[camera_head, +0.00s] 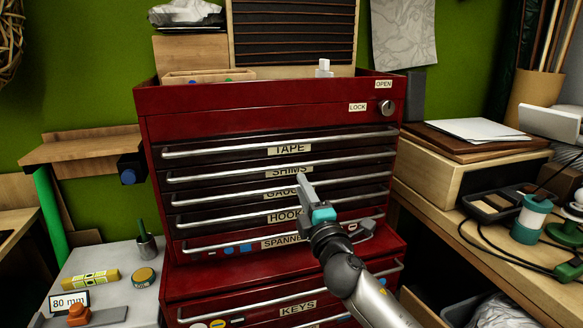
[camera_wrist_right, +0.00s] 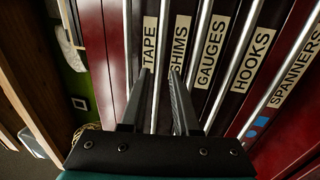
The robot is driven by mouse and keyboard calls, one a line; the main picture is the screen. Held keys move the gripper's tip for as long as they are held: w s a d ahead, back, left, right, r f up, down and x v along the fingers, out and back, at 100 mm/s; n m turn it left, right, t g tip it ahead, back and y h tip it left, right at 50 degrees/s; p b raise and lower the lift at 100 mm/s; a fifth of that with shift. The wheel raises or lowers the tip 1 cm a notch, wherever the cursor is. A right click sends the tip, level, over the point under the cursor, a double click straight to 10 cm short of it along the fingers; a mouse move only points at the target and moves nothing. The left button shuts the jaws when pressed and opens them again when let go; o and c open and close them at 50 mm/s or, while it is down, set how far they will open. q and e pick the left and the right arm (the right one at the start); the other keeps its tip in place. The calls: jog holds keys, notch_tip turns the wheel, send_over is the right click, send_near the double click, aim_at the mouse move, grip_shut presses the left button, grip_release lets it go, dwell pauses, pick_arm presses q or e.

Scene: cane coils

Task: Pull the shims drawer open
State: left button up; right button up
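The shims drawer (camera_head: 235,181) is in the red tool chest, second of the labelled drawers from the top, and looks closed. Its label (camera_head: 289,172) reads SHIMS. Its silver bar handle (camera_head: 230,173) runs just above the label. My right gripper (camera_head: 303,180) points at the chest front near this label and hides part of the drawers below. In the right wrist view my right gripper (camera_wrist_right: 160,72) is open, one dark finger on each side of the shims handle (camera_wrist_right: 162,45). I cannot tell whether the fingers touch it. My left gripper is out of view.
The tape drawer (camera_head: 220,154) is above and the gauges drawer (camera_head: 225,202) below, with parallel handles close by. A lock knob (camera_head: 386,107) sits at the upper right, by labels LOCK and OPEN. A cluttered bench (camera_head: 490,262) stands right, a grey table (camera_head: 112,262) left.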

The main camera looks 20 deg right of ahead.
aim_at(292, 166)
jog(key=w, duration=0.3)
jog(key=w+r+b, duration=0.1)
jog(key=w, duration=0.4)
jog(key=shift+w+a+r, duration=0.15)
jog(key=shift+w+r, duration=0.2)
jog(key=shift+w, duration=0.05)
grip_shut()
dwell(1.1)
